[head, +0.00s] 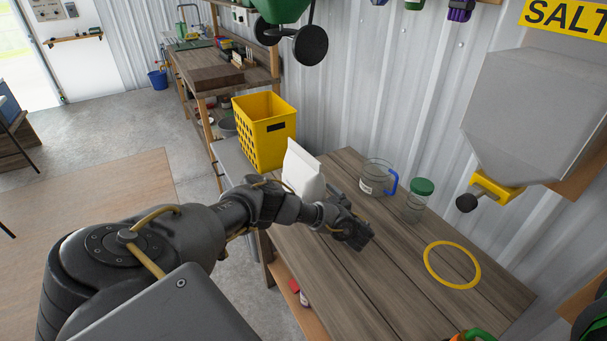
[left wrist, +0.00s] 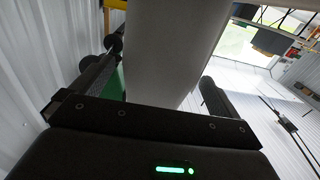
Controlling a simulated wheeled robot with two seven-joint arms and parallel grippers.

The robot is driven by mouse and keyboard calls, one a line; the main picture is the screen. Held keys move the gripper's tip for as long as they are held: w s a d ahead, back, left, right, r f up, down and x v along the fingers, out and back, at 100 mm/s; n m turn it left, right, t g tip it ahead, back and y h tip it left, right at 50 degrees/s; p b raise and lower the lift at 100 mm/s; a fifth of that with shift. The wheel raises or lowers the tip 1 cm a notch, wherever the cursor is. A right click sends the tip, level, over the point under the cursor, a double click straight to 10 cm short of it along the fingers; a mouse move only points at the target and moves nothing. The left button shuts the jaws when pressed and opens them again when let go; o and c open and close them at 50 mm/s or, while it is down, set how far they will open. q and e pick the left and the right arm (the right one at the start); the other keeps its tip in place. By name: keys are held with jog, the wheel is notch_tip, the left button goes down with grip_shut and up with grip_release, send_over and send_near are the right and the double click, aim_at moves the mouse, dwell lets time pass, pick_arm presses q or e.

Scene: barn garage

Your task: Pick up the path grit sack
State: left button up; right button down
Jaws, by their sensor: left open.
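The path grit sack (head: 303,172) is a plain white bag with a narrowed top. It stands upright on the left end of the wooden bench, and my left arm hides its lower part. My left gripper (head: 338,207) is at bench height, close to the sack's near right side. In the left wrist view the sack (left wrist: 170,50) fills the middle as a pale surface, with one open finger on each side of it. I cannot tell whether either finger touches it. My right gripper is not in view.
The wooden bench (head: 385,270) holds a clear jug with a blue handle (head: 375,178), a green-lidded jar (head: 418,201) and a yellow ring (head: 452,265). A yellow crate (head: 265,132) stands behind the sack. A grey salt hopper (head: 535,110) overhangs the right side.

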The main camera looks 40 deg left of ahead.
pick_arm(q)
jog(key=x, duration=0.1)
jog(key=b+x, duration=0.2)
jog(key=shift+a+f, duration=0.2)
jog(key=shift+f, duration=0.1)
jog(key=shift+w+a+r, duration=0.1)
jog(key=shift+a+r, duration=0.1)
jog(key=shift+a, duration=0.2)
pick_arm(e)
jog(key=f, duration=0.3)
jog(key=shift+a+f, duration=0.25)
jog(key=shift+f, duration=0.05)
pick_arm(q)
jog(key=c, duration=1.9)
jog(key=shift+r, duration=0.1)
jog(key=shift+c, duration=0.2)
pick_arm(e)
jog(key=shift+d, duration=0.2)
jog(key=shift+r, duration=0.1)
